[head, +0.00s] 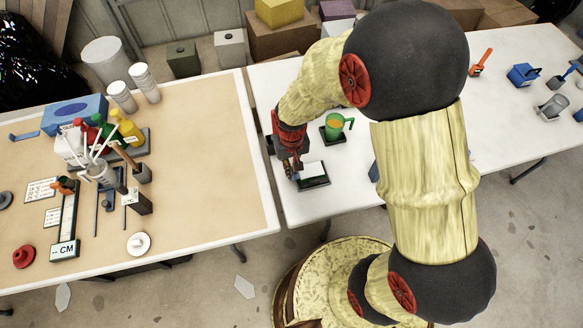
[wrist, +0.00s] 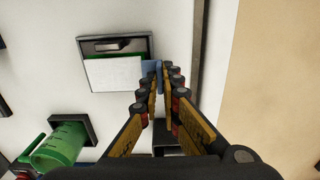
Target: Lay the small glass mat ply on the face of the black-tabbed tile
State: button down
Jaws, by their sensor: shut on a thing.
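The white ply (wrist: 113,73) is a flat, near-square sheet with a blue tab (wrist: 151,67) at its right edge in the wrist view. My gripper (wrist: 160,74) is shut on that blue tab. The sheet lies over a dark tray (wrist: 144,43), and a green strip of what looks like the tile (wrist: 130,57) shows along its far edge. A black bar (wrist: 112,44), perhaps the tile's tab, shows beyond it. I cannot tell whether the sheet touches the tile. In the head view my gripper (head: 293,168) is at the left of the white sheet (head: 312,170).
A green jug (head: 335,126) stands on a dark pad behind the tray. The white table's left edge is close to my gripper. A tan-topped table (head: 190,150) with bottles and tools stands to the left. White tabletop (head: 345,190) is clear in front of the tray.

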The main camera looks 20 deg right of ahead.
jog(key=shift+f, duration=0.55)
dwell(1.1)
jog(key=c, duration=1.9)
grip_release()
jog(key=shift+o, duration=0.9)
jog(key=o, duration=0.3)
jog(key=shift+o, duration=0.2)
jog(key=shift+r, duration=0.15)
jog(key=shift+r+p, duration=2.75)
jog(key=shift+r, duration=0.7)
